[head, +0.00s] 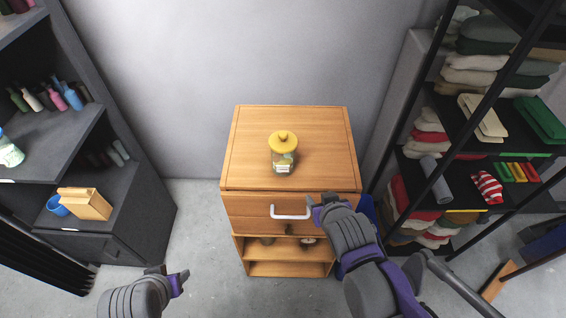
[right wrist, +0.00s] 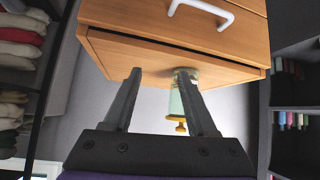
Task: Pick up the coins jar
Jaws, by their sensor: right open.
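The coins jar (head: 283,160) is a clear glass jar with a yellow lid and knob. It stands upright on the wooden cabinet top (head: 320,145) in the head view. In the right wrist view, which is upside down, the jar (right wrist: 178,108) is partly hidden behind one finger. My right gripper (head: 318,203) is at the cabinet's front edge, near the drawer handle, apart from the jar. Its fingers are spread and empty in the right wrist view (right wrist: 159,73). My left gripper (head: 170,279) is low at the left, away from the cabinet; its jaws are unclear.
The cabinet's drawer has a white handle (head: 291,212); open shelves (head: 287,268) lie below it. A grey shelf unit (head: 45,150) with bottles stands left, and a black rack (head: 470,130) with folded cloths stands right. Grey floor is clear left of the cabinet.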

